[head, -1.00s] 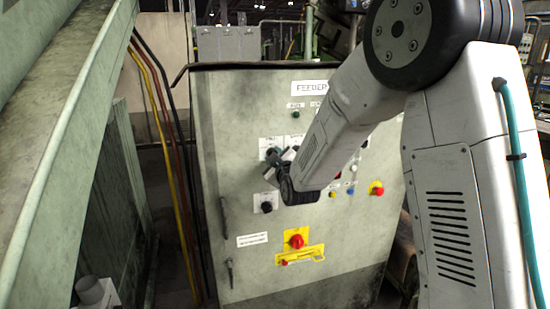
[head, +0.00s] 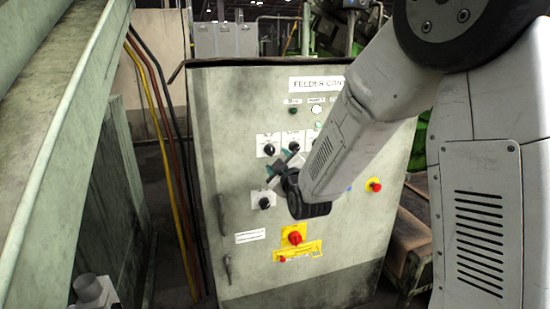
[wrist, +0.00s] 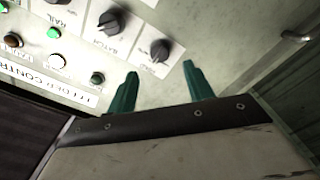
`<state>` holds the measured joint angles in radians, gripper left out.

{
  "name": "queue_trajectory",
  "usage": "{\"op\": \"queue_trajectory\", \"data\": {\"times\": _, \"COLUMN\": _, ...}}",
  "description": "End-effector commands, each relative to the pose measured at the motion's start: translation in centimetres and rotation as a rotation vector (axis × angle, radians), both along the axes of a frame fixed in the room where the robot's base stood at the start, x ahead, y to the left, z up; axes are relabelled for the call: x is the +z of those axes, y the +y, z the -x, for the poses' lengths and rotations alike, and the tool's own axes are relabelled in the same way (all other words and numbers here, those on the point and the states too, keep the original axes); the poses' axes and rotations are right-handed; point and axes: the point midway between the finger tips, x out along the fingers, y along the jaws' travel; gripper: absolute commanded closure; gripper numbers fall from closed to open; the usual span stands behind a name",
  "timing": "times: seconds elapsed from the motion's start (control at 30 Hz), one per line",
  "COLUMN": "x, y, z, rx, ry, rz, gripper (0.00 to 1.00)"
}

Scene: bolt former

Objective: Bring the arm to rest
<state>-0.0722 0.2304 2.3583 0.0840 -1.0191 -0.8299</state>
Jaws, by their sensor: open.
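My gripper (head: 278,166) is in front of the upper part of the feeder control cabinet (head: 225,130) in the head view, at the end of my bent arm. Its two teal fingers are spread apart with nothing between them in the wrist view (wrist: 160,70). The cabinet face with dark knobs (wrist: 160,49) shows beyond the fingertips. I cannot tell the exact gap to the panel, but no knob is between the fingers. My forearm hides the right part of the panel in the head view.
The cabinet carries a red rotary switch (head: 295,237) on a yellow plate and a red button (head: 374,185). A green sloping beam (head: 70,110) and hanging cables (head: 165,150) stand at the left. A brown box-like part (head: 408,240) lies right of the cabinet.

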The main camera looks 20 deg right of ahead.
Motion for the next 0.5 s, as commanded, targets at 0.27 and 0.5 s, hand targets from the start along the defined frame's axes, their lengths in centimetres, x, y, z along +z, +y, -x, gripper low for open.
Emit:
{"op": "queue_trajectory", "data": {"times": 0.27, "x": -0.03, "y": -0.01, "z": 1.00, "rx": 0.000, "ry": 0.000, "rz": 0.000, "gripper": 0.48}}
{"op": "queue_trajectory", "data": {"times": 0.5, "x": -0.03, "y": 0.00, "z": 0.97, "rx": 0.000, "ry": 0.000, "rz": 0.000, "gripper": 0.48}}
